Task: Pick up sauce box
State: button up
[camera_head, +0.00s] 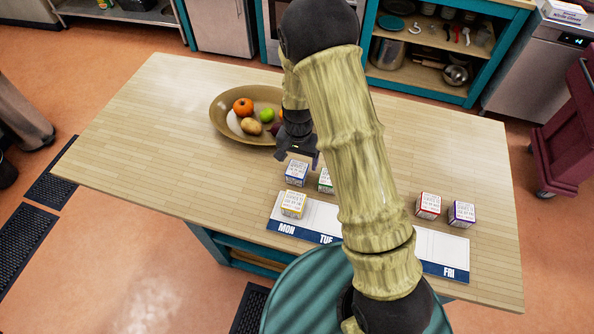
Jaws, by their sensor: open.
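Several small printed boxes stand on the wooden table: a blue-edged box (297,173), a green-edged box (326,181) partly hidden by my arm, a yellow-edged box (293,203), a red-edged box (428,205) and a purple-edged box (462,214). Their print is too small to read, so I cannot tell which is the sauce box. My gripper (302,157) points down just behind the blue-edged and green-edged boxes, near the bowl. It is open, and nothing shows held in it; its fingers are small and partly hidden.
A white weekday board (440,246) marked MON, TUE and FRI lies along the table's front edge; my arm covers its middle. The yellow-edged box stands on its MON end. A tan bowl (222,108) of fruit stands behind. The table's left side (140,140) is clear.

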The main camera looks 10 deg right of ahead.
aim_at(297, 169)
jog(key=shift+f, duration=0.4)
jog(key=shift+f, duration=0.1)
jog(key=shift+s+a+f+p, duration=0.1)
jog(key=shift+s+f+p, duration=0.05)
jog(key=shift+f+p, duration=0.5)
jog(key=shift+a+f+p, duration=0.1)
jog(key=shift+f+p, duration=0.6)
jog(key=shift+f, duration=1.15)
jog(key=c, duration=1.1)
jog(key=shift+r, duration=0.1)
jog(key=shift+c, duration=0.2)
notch_tip(297, 169, up, 10)
jog(key=b, duration=0.3)
